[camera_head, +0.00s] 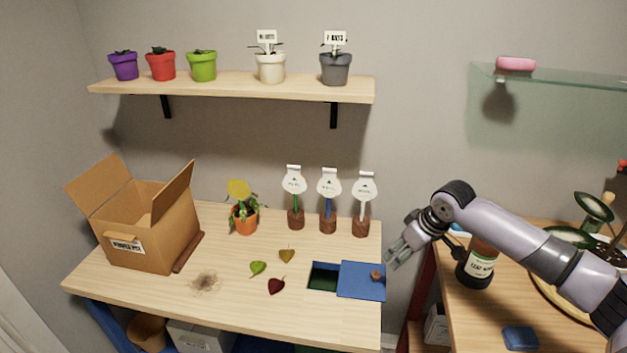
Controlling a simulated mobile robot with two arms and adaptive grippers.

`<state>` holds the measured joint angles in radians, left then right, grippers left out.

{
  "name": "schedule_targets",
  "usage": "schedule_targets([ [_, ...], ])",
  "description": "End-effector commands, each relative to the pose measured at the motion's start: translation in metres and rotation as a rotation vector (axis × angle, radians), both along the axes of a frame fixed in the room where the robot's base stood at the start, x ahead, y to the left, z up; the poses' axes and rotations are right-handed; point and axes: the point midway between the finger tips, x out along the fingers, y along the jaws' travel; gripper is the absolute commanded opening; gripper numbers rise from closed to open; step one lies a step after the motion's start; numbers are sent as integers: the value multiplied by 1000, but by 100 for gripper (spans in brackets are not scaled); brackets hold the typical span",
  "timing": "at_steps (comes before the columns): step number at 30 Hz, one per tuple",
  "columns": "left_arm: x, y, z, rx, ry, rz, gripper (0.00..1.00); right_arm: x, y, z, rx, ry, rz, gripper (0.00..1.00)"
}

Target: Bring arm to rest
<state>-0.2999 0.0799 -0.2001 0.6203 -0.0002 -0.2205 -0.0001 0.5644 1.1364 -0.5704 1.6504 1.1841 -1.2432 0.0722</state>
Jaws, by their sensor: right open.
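My right gripper (397,252) is open and empty. It hangs near the right edge of the wooden table, above the gap toward the side counter, with its arm coming in from the right. A brown bottle with a white label (479,264) stands on the counter just behind and beside the wrist, partly covered by the arm. My left gripper is not in view.
An open cardboard box (150,228) stands at the table's left. A potted plant (244,220), several loose leaves (258,268) and a soil patch (205,283) are on the table. Three tagged stands (328,222) line its back. A blue sponge (520,338) lies on the counter. Pots fill the shelf (230,88).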

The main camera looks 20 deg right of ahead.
Motion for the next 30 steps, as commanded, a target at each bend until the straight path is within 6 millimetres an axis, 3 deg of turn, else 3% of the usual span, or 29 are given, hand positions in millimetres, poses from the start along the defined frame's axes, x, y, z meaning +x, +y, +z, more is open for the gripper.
schedule_targets([
  [4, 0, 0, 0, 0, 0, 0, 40, -2, 7, -6, 0, 6, 15, 42],
  [7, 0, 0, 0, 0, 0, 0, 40, -12, 34, -28, -5, 26, 68, 42],
  [11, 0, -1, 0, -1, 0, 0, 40, -44, 100, -75, -9, 54, 188, 42],
  [13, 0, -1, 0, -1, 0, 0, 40, -70, 141, -99, -5, 58, 248, 42],
  [15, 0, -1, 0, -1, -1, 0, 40, -97, 176, -114, 3, 51, 284, 42],
  [19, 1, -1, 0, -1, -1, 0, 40, -146, 223, -127, 19, 31, 283, 42],
  [23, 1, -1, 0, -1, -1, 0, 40, -184, 241, -127, 22, 20, 223, 42],
  [30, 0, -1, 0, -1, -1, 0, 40, -231, 239, -119, -1, 33, 86, 42],
])
